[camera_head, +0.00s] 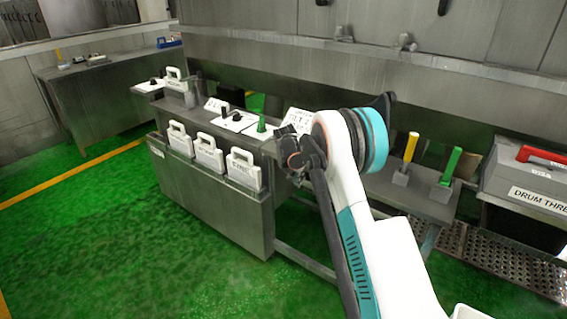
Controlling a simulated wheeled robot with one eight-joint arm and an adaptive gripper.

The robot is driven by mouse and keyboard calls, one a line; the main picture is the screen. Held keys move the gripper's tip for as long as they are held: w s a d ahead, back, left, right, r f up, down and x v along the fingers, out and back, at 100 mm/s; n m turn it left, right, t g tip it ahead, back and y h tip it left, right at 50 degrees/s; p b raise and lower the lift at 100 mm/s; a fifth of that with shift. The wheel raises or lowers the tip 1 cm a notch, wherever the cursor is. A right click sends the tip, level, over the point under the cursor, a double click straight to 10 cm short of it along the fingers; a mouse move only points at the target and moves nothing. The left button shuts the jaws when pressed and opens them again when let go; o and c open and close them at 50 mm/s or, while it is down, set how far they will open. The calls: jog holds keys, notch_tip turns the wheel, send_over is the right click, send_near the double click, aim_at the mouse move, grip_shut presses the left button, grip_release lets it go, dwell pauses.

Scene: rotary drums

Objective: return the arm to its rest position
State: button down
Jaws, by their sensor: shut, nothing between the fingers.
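My arm rises from the lower right, with a white and teal link and a large teal-ringed joint near the middle of the view. A dark jointed piece just left of that joint appears to be my gripper (291,152). It is small and partly hidden by the arm, and its fingers are hard to make out. It looks shut and empty. In the picture it overlaps the right end of the grey workbench (218,214); I cannot tell how far apart they are.
A yellow-handled tool (410,147) and a green-handled tool (451,166) stand on a grey shelf to the right. A red-handled drum box (527,178) is at far right. The green floor at left is clear.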

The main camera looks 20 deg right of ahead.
jog(key=s+a+r+m+t+y, duration=0.15)
jog(key=s+r+m, duration=0.25)
jog(key=s+r, duration=0.4)
jog(key=s+a+r+m, duration=0.3)
jog(key=s+r+m, duration=0.15)
jog(key=r, duration=0.45)
jog(key=s+a+r+m+t, duration=0.1)
jog(key=s+a+r+m, duration=0.15)
jog(key=s+r, duration=0.55)
jog(key=s+a+r+m, duration=0.1)
jog(key=s+r+m, duration=0.1)
jog(key=s+m, duration=0.35)
jog(key=s+a+r+m, duration=0.2)
jog(key=s, duration=0.7)
jog(key=s+a+f+m+t+y, duration=0.1)
jog(key=s+f+m, duration=0.1)
jog(key=s, duration=0.5)
jog(key=s+a+f+m+t+y, duration=0.1)
jog(key=s+f+m, duration=0.1)
jog(key=s+m, duration=0.3)
jog(key=s, duration=0.2)
jog(key=shift+s+f, duration=0.3)
jog(key=shift+s, duration=0.05)
